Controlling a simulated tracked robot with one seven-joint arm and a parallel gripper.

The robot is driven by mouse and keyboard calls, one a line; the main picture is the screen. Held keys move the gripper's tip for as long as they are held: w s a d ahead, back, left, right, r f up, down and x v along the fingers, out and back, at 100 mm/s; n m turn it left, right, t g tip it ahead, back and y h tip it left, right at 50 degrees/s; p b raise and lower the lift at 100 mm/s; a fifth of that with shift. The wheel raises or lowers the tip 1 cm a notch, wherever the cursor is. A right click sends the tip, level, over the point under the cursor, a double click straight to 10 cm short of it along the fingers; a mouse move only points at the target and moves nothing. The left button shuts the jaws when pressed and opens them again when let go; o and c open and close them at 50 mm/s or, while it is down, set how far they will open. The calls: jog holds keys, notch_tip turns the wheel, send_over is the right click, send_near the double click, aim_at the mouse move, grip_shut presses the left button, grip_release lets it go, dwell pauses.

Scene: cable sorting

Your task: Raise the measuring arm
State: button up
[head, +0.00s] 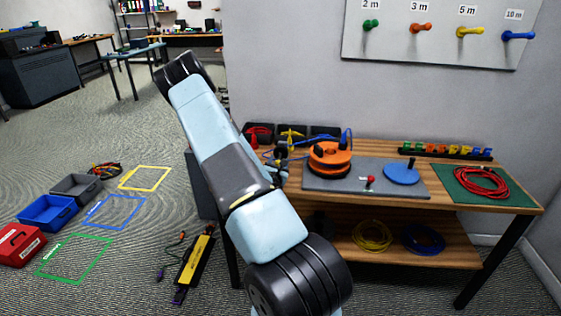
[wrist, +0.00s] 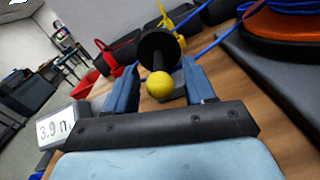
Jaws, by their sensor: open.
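My gripper (wrist: 160,72) is open in the wrist view, with one blue-grey finger on each side of a yellow ball knob (wrist: 160,85). The knob sits on a short black bar with a black round end (wrist: 158,46), which looks like the measuring arm. I cannot tell whether the fingers touch it. A small display (wrist: 55,128) reading about 3.9 m is at the left. In the head view my gripper (head: 279,165) is at the left end of the wooden bench, and my own arm hides part of that area.
An orange reel (head: 330,158) with blue cable, a red-knobbed lever (head: 370,181) and a blue disc (head: 401,173) are on a grey plate. Red cable (head: 481,182) lies on a green mat. Black bins (head: 325,131) line the bench's back edge. Labelled pegs (head: 420,28) hang on the wall.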

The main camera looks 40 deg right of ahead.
jog(key=shift+w+d, duration=0.45)
jog(key=shift+d, duration=0.1)
jog(key=shift+c, duration=0.2)
grip_shut()
jog(key=shift+r, duration=0.1)
